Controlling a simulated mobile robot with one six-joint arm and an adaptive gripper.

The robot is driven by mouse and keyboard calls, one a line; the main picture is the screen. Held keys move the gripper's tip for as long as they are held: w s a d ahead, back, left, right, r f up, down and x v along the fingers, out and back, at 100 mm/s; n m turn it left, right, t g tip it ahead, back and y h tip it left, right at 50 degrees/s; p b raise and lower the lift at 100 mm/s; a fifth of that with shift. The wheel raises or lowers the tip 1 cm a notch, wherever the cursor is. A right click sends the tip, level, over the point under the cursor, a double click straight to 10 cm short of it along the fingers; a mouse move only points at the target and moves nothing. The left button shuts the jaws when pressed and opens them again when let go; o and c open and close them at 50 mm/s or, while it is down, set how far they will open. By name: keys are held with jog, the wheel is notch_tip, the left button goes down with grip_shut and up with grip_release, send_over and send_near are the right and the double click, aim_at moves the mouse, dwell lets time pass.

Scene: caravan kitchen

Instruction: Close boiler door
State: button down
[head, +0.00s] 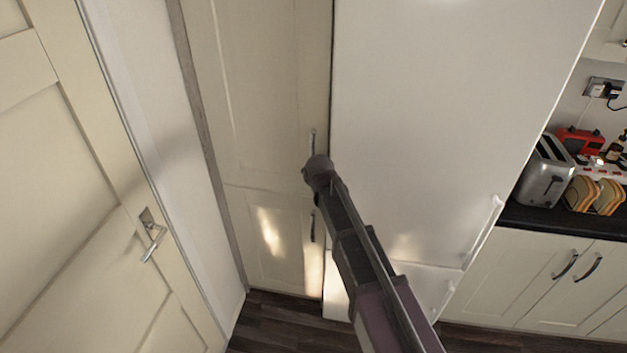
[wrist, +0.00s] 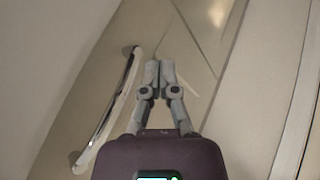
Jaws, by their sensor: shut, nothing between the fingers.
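A tall cream cupboard stands left of the fridge, with an upper door (head: 255,90) and a lower door (head: 268,235). No label shows which one is the boiler door. Both look flush or nearly so in the head view; a small gap cannot be ruled out. The upper door has a metal handle (head: 313,141) by its right edge. In the wrist view, my gripper (wrist: 160,68) is shut and empty in front of a cream door panel, right of a curved metal handle (wrist: 112,110). I cannot tell whether the fingertips touch the panel. In the head view my arm hides the gripper.
A white fridge (head: 410,110) stands directly right of the cupboard. A cream room door (head: 75,200) with a lever handle is at the left. A counter (head: 526,217) with a toaster (head: 547,172) is at the right. Some dark floor (head: 285,322) is clear below.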

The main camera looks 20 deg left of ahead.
jog(key=s+d+r+p, duration=0.4)
jog(key=d+r+p, duration=0.3)
jog(key=shift+d+r, duration=0.15)
jog(key=shift+d, duration=0.1)
dwell(0.5)
dwell(0.5)
jog(key=s+d+f+m+g+h+b, duration=0.1)
jog(key=s+d+f+m+g, duration=0.1)
jog(key=d, duration=1.1)
jog(key=s+d+f+m+g+h+b, duration=0.1)
jog(key=s+d+f+m, duration=0.3)
jog(key=d, duration=1)
jog(key=s+d+f+m+g+h+b, duration=0.2)
jog(key=s+d+m, duration=0.5)
jog(key=d, duration=0.7)
jog(key=shift+f+m+g+b, duration=0.4)
jog(key=shift+f+m+g, duration=0.3)
jog(key=shift+m+g, duration=0.2)
jog(key=shift+a, duration=0.1)
